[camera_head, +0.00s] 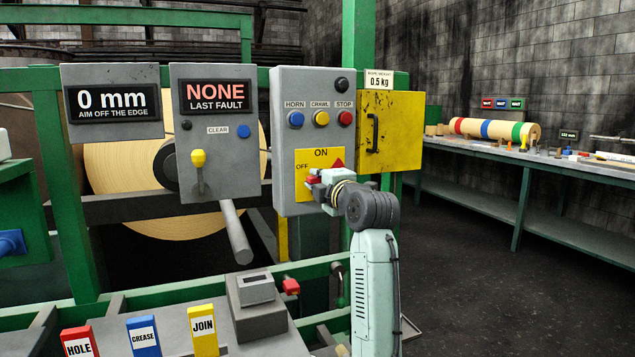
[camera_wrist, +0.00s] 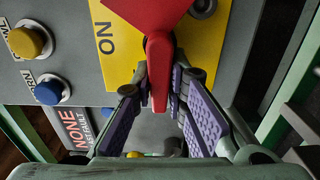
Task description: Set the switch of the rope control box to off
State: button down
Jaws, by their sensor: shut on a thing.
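The grey control box (camera_head: 283,130) with HORN, CRAWL and STOP buttons has a yellow plate (camera_head: 302,156) marked ON at the top and OFF at the left. Its red switch (camera_head: 338,163) has a narrow lever that points left, toward the OFF side, in the head view. In the wrist view this lever (camera_wrist: 159,80) runs down from the wide red part, between my fingers. My gripper (camera_head: 313,179) is shut on the lever in front of the plate; it also shows in the wrist view (camera_wrist: 159,85). The OFF mark is not visible in the wrist view.
A yellow cabinet (camera_head: 400,125) with a black handle stands close to the right of the box. A grey NONE panel (camera_head: 215,165) with a yellow-knobbed lever stands to the left. A green rail (camera_head: 130,296) runs below. Open floor lies at the right.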

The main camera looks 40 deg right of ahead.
jog(key=shift+s+d+r, duration=0.1)
dwell(0.3)
jog(key=c, duration=1.6)
grip_release()
jog(key=shift+o, duration=0.2)
jog(key=v, duration=1.2)
